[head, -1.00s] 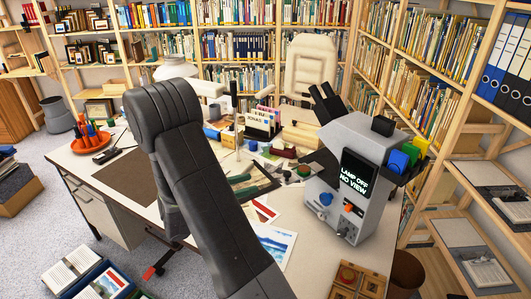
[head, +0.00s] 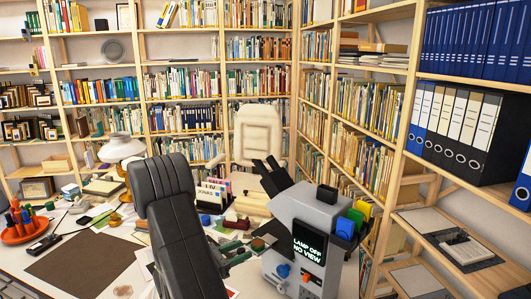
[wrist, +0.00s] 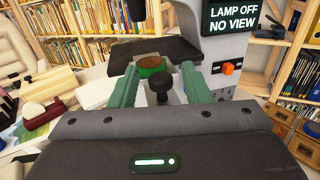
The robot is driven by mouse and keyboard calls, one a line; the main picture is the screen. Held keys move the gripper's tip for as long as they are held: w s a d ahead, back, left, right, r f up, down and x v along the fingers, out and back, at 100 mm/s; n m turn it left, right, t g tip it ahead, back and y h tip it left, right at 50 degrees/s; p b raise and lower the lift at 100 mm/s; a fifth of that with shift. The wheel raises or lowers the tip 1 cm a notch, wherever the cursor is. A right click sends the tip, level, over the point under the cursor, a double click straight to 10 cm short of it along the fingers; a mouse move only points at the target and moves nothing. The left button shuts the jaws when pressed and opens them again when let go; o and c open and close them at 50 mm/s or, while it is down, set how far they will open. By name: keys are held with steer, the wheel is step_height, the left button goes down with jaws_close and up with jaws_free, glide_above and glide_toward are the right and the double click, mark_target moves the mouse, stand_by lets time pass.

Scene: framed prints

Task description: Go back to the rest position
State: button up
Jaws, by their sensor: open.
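My gripper (wrist: 158,88) shows in the wrist view with its two green fingers apart and nothing between them that I can see it hold. It points toward the microscope (wrist: 228,45), whose screen reads "LAMP OFF NO VIEW". A dark knob (wrist: 158,90) and a small green-rimmed brown round thing (wrist: 150,65) show between and beyond the fingers. In the head view the grey microscope (head: 318,225) stands on the desk, right of my arm.
The desk (head: 25,275) holds a brown mat (head: 80,262), an orange pen tray (head: 28,230), a white lamp (head: 122,148) and papers. A cream chair (head: 257,140) stands behind it. Full bookshelves (head: 180,85) line the back and right. The space above the desk's left side looks clear.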

mark_target(247, 246)
steer(key=shift+w+d, duration=0.45)
steer(key=shift+d, duration=0.15)
steer(key=b+v, duration=0.3)
steer(key=v, duration=1.1)
steer(key=p+x, duration=0.3)
steer(key=x, duration=1.2)
steer(key=shift+w+d+p, duration=0.15)
steer(key=shift+w+p, duration=0.05)
steer(key=shift+p, duration=0.15)
steer(key=shift+w+d, duration=0.2)
steer(key=shift+w, duration=0.1)
